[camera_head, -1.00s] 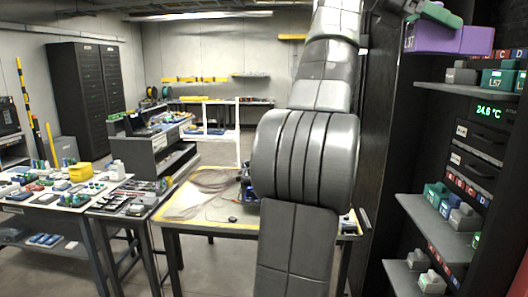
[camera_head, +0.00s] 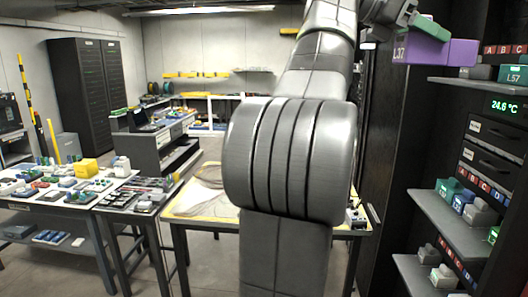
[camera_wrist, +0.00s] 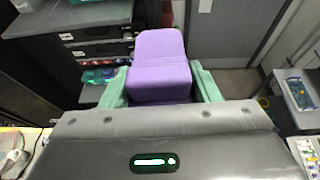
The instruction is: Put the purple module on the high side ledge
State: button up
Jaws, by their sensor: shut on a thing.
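The purple module (camera_head: 421,50) is at the top right of the head view, in the air beside the upper ledge. It bears the marking L37. My gripper (camera_head: 428,27) has green fingers and is shut on it. In the wrist view the purple module (camera_wrist: 160,68) sits between the two green fingers of my gripper (camera_wrist: 161,88). The high side ledge (camera_head: 480,86) is the upper grey shelf of the dark rack at right. The module is above and to the left of its front end. A grey module and a green module (camera_head: 510,73) stand on that ledge.
Below are a 24.6 °C display (camera_head: 501,105), drawers (camera_head: 490,150) and lower ledges (camera_head: 455,225) with several modules. A dark rack panel (camera_head: 405,130) stands left of the ledges. Work tables (camera_head: 60,205) with many small parts are at left.

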jog(key=w+a+f+n+t+y, duration=0.4)
jog(key=a+f, duration=0.5)
jog(key=f, duration=1.2)
jog(key=w+a+f+n+t+y+b, duration=0.1)
jog(key=w+a+f+n+t+y, duration=0.4)
jog(key=f, duration=1.6)
jog(key=w+a+f+n+t+y, duration=0.5)
jog(key=w+a+f+n+y, duration=0.3)
jog(key=a+f+n, duration=0.5)
notch_tip(320, 180, down, 8)
jog(key=shift+w+a+r+y, duration=0.1)
jog(key=shift+w+a+y, duration=0.2)
jog(key=shift+w+a, duration=0.75)
jog(key=shift+s+a, duration=0.2)
jog(key=shift+s, duration=0.05)
